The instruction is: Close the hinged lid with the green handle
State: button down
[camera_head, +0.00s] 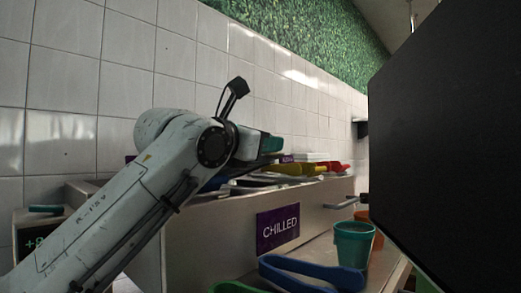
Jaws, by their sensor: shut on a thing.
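My gripper (258,157) is at the end of my white arm, left of centre, above the counter's top. My own arm hides most of it, and its fingertips are not clear. A teal-green piece (269,143), which looks like the green handle, sits right against the gripper. The gripper is shut on it as far as I can see. The lid's hinge and panel are hidden behind my arm, so I cannot tell its angle.
Yellow (288,169) and red (335,167) handled items lie on the counter at right. A purple CHILLED sign (278,228) is on its front. A green cup (354,243), an orange cup (375,228) and blue tongs (305,273) are in front. A black panel (450,130) blocks the right.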

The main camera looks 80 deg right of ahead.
jog(key=shift+s+a+f+m+b, duration=0.1)
jog(key=shift+s+f+m+b, duration=0.1)
jog(key=shift+f+b, duration=0.15)
jog(key=shift+s+a+f+m+b, duration=0.1)
jog(key=shift+f+m+b, duration=0.1)
jog(key=shift+f, duration=0.15)
jog(key=c, duration=1.1)
grip_release()
jog(key=shift+w, duration=0.1)
jog(key=v, duration=1)
jog(key=shift+w+a, duration=0.25)
jog(key=shift+a, duration=0.05)
jog(key=shift+c, duration=0.2)
